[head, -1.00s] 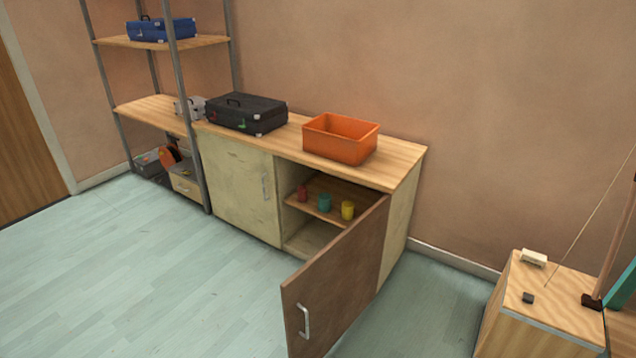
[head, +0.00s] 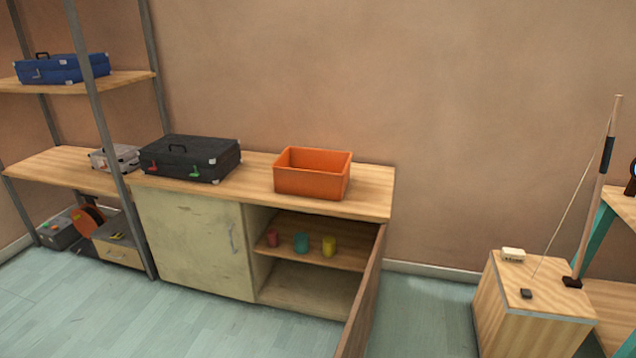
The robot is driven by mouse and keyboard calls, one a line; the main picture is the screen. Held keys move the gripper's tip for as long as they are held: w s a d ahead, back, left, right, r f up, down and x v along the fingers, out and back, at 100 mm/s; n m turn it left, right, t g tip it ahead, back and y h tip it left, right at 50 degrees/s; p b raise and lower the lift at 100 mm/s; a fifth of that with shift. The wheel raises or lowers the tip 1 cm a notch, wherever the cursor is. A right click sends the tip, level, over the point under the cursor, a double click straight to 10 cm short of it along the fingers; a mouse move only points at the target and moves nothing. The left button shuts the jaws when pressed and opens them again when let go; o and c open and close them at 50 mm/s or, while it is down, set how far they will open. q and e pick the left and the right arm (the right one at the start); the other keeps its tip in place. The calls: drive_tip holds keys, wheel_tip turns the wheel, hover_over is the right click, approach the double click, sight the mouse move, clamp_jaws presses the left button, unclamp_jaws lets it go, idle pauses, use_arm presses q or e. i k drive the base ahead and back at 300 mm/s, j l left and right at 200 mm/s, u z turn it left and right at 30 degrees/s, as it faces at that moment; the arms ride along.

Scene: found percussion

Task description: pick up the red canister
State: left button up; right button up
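The red canister (head: 272,239) stands on the inner shelf (head: 336,251) of the open cabinet, at the left of a row of three. A teal canister (head: 301,243) stands to its right, and a yellow canister (head: 329,246) stands right of that. Neither of my grippers shows in the head view.
The cabinet's right door (head: 364,300) stands swung open toward me. An orange bin (head: 312,174) and a black case (head: 190,158) sit on the cabinet top. A wooden box (head: 530,305) with a pole stands to the right. Floor (head: 220,325) in front is clear.

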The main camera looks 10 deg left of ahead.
sight(273, 237)
drive_tip(key=i+j+z, duration=0.15)
drive_tip(key=j+z, duration=0.25)
drive_tip(key=j, duration=0.6)
drive_tip(key=j+z, duration=0.35)
drive_tip(key=j, duration=0.6)
drive_tip(key=k+j+z, duration=0.15)
drive_tip(key=j+z, duration=0.25)
drive_tip(key=j, duration=0.55)
